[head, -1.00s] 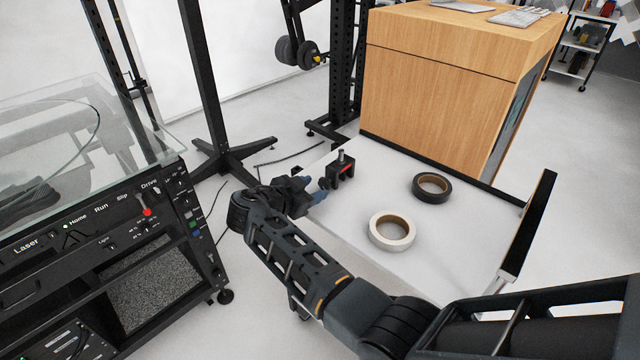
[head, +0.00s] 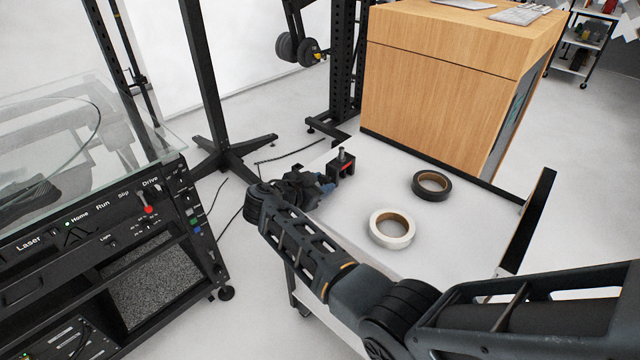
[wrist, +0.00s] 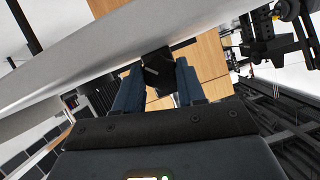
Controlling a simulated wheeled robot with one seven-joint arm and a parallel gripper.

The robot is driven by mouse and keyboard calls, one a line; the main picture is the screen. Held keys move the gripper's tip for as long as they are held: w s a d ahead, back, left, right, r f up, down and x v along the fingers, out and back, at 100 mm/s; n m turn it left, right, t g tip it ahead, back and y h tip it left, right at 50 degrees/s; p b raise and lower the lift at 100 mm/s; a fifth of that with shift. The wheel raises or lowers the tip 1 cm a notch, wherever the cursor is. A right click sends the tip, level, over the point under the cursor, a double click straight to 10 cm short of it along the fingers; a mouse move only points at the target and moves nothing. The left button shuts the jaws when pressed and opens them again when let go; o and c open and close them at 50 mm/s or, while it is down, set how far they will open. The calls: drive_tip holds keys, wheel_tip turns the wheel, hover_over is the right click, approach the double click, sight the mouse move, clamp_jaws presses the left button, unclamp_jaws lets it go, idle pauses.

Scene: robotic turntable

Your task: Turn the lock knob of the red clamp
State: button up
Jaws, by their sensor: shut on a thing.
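The clamp (head: 346,167) is a small black block with a red mark and a silver pin on top. It stands upright near the left far edge of the white table. My gripper (head: 329,184) is at its lower left side in the head view, with blue fingers against it. In the wrist view my gripper (wrist: 159,80) has its two blue fingers on either side of a dark block, part of the clamp (wrist: 158,66). My gripper is shut on this part. The lock knob cannot be made out clearly; the fingers and arm hide that side.
A white tape roll (head: 392,241) and a black tape roll (head: 431,195) lie on the white table (head: 440,235), right of my arm. A wooden cabinet (head: 440,95) stands behind the table. A black machine with a glass top (head: 120,215) stands at left.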

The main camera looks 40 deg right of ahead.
drive_tip(key=shift+f+b, duration=0.15)
drive_tip(key=shift+b, duration=0.35)
drive_tip(key=shift+c, duration=0.4)
drive_tip(key=shift+w+f+n+g+b, duration=0.1)
drive_tip(key=shift+n+g+b, duration=0.4)
drive_tip(key=shift+n+b, duration=0.35)
drive_tip(key=shift+r+n+g+b, duration=0.2)
drive_tip(key=shift+n+g+b, duration=0.4)
drive_tip(key=shift+n+b, duration=0.2)
drive_tip(key=o, duration=0.8)
drive_tip(key=shift+a, duration=0.1)
drive_tip(key=shift+b+v, duration=0.5)
drive_tip(key=shift+v, duration=3.35)
